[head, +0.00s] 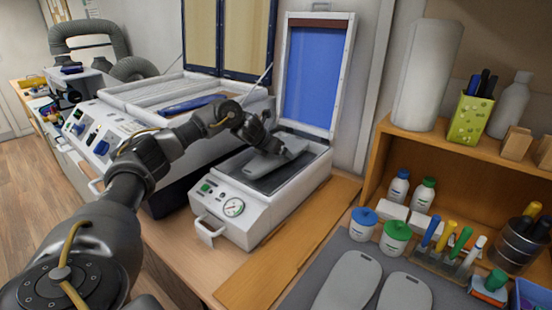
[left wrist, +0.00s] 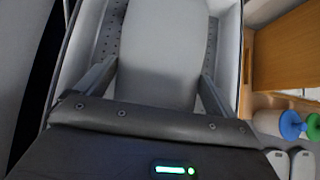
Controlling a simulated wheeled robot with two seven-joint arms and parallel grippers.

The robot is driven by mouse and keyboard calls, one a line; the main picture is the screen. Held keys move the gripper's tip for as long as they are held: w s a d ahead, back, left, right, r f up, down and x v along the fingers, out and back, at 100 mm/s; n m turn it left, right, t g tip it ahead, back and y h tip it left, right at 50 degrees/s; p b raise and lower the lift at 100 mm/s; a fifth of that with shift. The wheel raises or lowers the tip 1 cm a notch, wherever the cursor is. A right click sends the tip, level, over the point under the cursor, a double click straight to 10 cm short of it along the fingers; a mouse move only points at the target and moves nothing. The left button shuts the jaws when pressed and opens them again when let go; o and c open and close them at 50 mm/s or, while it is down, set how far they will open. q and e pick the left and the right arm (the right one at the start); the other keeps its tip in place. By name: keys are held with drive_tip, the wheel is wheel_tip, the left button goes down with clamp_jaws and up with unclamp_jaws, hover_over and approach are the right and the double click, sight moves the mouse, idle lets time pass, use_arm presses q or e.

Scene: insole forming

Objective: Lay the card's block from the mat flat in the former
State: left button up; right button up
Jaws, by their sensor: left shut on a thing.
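My left gripper (head: 268,145) is over the open former (head: 232,192), a white box with a gauge, a front handle and a raised lid with a blue sheet. The gripper is shut on a light grey sole-shaped block (head: 287,154). In the left wrist view the fingers (left wrist: 158,84) grip the block (left wrist: 165,40) from both sides, above the former's perforated bed (left wrist: 113,38). The block is within the former's rim; I cannot tell whether it touches the bed. Two more grey blocks (head: 348,280) (head: 404,293) lie on the dark grey mat (head: 312,268). My right gripper is not in view.
A wooden shelf (head: 480,148) holds bottles and a green pen pot (head: 469,120). Blue-lidded (head: 363,224) and green-lidded jars (head: 395,238) and a rack of tools stand on the mat. A larger white machine (head: 110,125) stands left of the former.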

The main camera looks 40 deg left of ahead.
sight(272, 156)
use_arm(q)
wheel_tip(272, 156, down, 2)
drive_tip(key=shift+f+p, duration=0.15)
drive_tip(key=shift+p, duration=0.35)
drive_tip(key=shift+f, duration=0.4)
drive_tip(key=o, duration=1.1)
drive_tip(key=shift+f, duration=0.15)
drive_tip(key=shift+s+r, duration=0.15)
drive_tip(key=shift+r, duration=0.15)
drive_tip(key=b+v, duration=0.2)
drive_tip(key=v, duration=0.9)
drive_tip(key=shift+s+r+b, duration=0.25)
drive_tip(key=shift+b, duration=0.05)
